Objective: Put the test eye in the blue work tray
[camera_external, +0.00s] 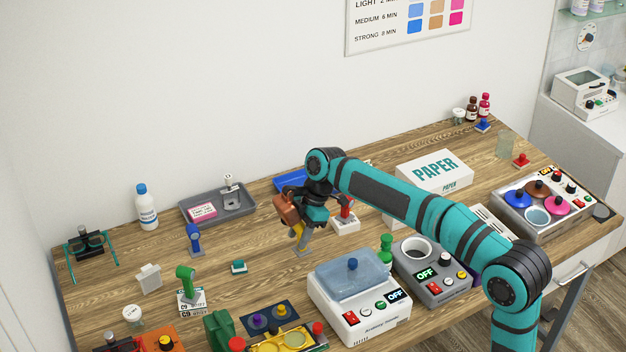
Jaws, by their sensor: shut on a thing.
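My gripper (298,214) is left of the table's middle, above the wood, at the end of my teal arm. It is shut on a small copper-brown piece (286,207), which looks like the test eye, though it is too small to be sure. A yellow piece with a grey foot (300,240) shows just below the gripper; I cannot tell whether they touch. The blue work tray (291,181) lies at the back of the table, behind my gripper, and my arm hides its right part.
A grey tray (228,213) with a pink-labelled box and a white bottle (147,207) stand left of the blue tray. A red-handled piece (346,215) is right of my gripper. A white machine (360,302) stands in front. Some wood is bare left of the gripper.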

